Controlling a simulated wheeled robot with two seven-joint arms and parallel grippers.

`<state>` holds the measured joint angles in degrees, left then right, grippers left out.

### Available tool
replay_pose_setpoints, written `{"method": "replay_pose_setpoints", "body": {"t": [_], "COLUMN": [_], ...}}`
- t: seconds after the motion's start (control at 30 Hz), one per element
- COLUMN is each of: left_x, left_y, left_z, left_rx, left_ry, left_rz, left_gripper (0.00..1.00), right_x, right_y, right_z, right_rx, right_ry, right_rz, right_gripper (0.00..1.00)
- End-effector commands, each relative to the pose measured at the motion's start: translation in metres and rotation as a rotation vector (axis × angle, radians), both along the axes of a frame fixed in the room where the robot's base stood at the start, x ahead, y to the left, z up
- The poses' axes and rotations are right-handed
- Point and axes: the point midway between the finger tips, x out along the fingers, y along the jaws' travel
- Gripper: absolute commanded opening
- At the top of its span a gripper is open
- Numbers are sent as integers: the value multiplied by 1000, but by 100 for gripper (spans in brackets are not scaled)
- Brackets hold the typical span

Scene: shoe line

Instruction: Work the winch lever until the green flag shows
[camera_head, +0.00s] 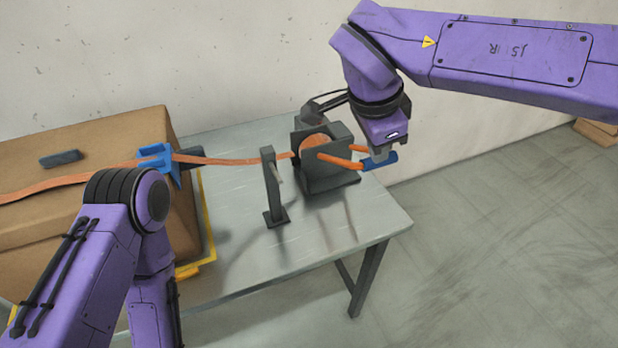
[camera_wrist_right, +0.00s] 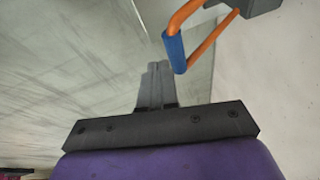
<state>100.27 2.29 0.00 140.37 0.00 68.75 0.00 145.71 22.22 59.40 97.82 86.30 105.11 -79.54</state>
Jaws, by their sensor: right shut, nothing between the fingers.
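The winch (camera_head: 330,178) is a dark grey bracket on the table with an orange strap wound on its drum. Its lever is an orange loop (camera_head: 340,160) with a blue grip (camera_head: 380,162), pointing right past the bracket. My right gripper (camera_head: 377,154) is at the blue grip, shut with nothing between its fingers. In the right wrist view the closed fingertips (camera_wrist_right: 155,68) are just beside the blue grip (camera_wrist_right: 174,54); I cannot tell whether they touch it. A dark upright post (camera_head: 271,185) stands left of the winch. No green flag is visible. My left gripper is out of view.
The orange strap (camera_head: 225,161) runs from the winch over a blue corner piece (camera_head: 158,155) and across a large brown box (camera_head: 60,190). The grey table (camera_head: 240,265) has clear room at its front. A wall stands behind, and open floor lies right.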

Motion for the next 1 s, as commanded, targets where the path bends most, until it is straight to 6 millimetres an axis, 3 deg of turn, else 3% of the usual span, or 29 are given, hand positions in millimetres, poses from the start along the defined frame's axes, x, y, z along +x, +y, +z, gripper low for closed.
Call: {"method": "replay_pose_setpoints", "body": {"t": [0.17,0.27,0.37,0.5,0.63,0.83,1.0], "left_x": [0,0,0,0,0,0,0], "left_y": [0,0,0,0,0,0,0], "left_z": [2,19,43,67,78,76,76], "left_rx": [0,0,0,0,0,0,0], "left_ry": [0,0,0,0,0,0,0], "left_rz": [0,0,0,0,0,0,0], "left_gripper": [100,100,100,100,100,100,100], "right_x": [0,0,29,66,84,85,78], "right_y": [0,5,11,6,-1,-9,-6], "right_z": [0,-1,13,44,73,111,112], "right_rx": [0,-20,-11,37,102,201,190], "right_ry": [3,41,63,86,95,123,138], "right_rz": [0,9,-89,-465,-866,-1354,-1451], "right_gripper": [0,0,0,0,0,0,0]}}
